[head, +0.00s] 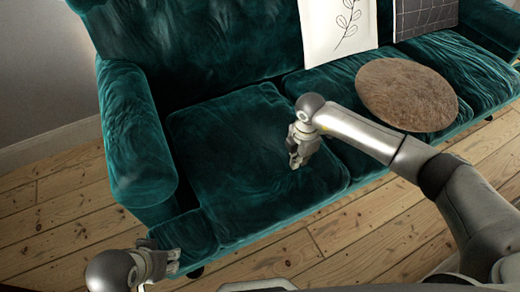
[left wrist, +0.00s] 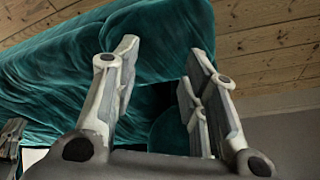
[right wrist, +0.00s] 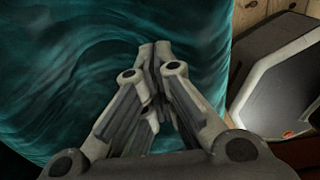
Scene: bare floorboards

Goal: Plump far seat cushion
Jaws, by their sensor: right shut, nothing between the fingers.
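The dark green velvet sofa has several seat cushions. The left seat cushion (head: 240,165) lies beside the left armrest, its surface slightly creased. The middle seat cushion (head: 335,85) and the right seat cushion (head: 465,70) lie farther right. My right gripper (head: 295,160) is shut and empty at the right part of the left seat cushion; I cannot tell whether it presses on it. In the right wrist view its fingertips (right wrist: 155,55) meet in front of green velvet. My left gripper (head: 168,262) is open and empty by the sofa's front left corner; its spread fingers (left wrist: 163,60) show in the left wrist view.
A round brown fluffy cushion (head: 407,95) lies on the middle and right seats. A white leaf-print pillow (head: 337,25) and a dark grid pillow (head: 425,15) lean on the backrest. The left armrest (head: 135,130) is beside my left arm. Bare floorboards (head: 350,235) lie in front.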

